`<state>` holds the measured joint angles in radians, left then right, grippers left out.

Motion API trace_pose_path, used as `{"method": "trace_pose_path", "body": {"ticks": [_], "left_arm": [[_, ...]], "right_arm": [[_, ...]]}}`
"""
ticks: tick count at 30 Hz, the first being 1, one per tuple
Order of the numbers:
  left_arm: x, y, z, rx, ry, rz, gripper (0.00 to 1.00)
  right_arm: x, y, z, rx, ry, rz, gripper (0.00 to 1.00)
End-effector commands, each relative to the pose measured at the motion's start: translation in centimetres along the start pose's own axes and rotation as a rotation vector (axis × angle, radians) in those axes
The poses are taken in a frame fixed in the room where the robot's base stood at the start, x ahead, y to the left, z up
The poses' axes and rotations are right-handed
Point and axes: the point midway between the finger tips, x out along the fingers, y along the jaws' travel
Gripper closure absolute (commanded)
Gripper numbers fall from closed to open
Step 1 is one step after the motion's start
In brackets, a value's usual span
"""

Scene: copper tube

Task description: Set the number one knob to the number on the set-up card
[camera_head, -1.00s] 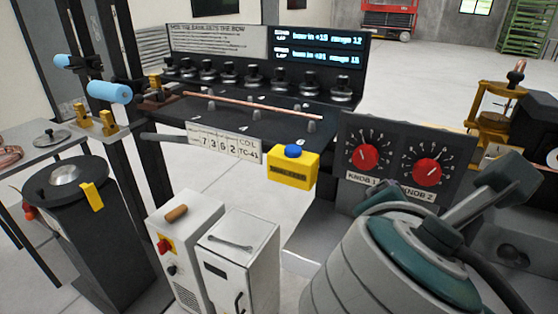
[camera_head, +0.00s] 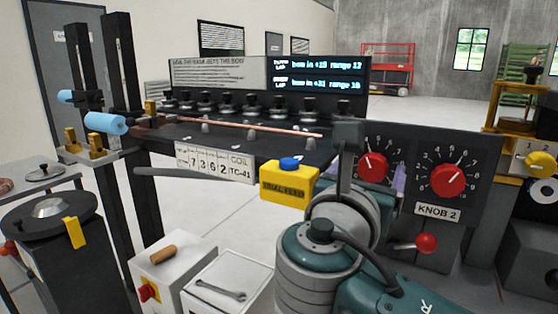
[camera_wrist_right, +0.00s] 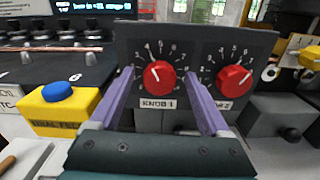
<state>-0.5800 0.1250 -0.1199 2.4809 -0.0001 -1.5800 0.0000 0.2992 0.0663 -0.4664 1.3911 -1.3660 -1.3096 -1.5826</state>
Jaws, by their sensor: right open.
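The number one knob (camera_head: 372,167) is a red dial with a white pointer on a dark panel; a label under it reads KNOB 1 in the right wrist view (camera_wrist_right: 158,75). Its pointer there tilts up and slightly left. My right gripper (camera_wrist_right: 160,92) is open, its two purple fingers apart on either side of the knob and nearer the camera. In the head view my right gripper (camera_head: 372,165) and wrist partly cover the knob's dial. My left gripper is not in view.
A second red knob (camera_head: 448,181), labelled KNOB 2, sits to the right on the same panel. A yellow box with a blue button (camera_head: 289,182) stands to the left. A red-balled lever (camera_head: 426,243) is below. A copper tube (camera_head: 240,126) lies across the bench.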

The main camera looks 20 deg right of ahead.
Motion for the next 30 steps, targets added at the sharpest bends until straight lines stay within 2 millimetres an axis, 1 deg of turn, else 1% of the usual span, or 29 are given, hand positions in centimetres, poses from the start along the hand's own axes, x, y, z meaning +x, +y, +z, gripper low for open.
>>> {"method": "trace_pose_path", "body": {"ticks": [1,4,13,30], "left_arm": [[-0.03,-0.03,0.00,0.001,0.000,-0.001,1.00],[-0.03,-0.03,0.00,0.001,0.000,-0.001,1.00],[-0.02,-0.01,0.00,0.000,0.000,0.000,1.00],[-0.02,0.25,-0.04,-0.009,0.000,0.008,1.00]], "right_arm": [[0.56,-0.01,0.02,-0.001,-0.001,-0.001,0.19],[1.22,-0.03,0.01,0.001,0.000,-0.001,0.19],[1.44,-0.04,-0.06,0.002,0.001,-0.001,0.20],[1.40,-0.05,-0.06,0.002,0.001,-0.001,0.84]]}}
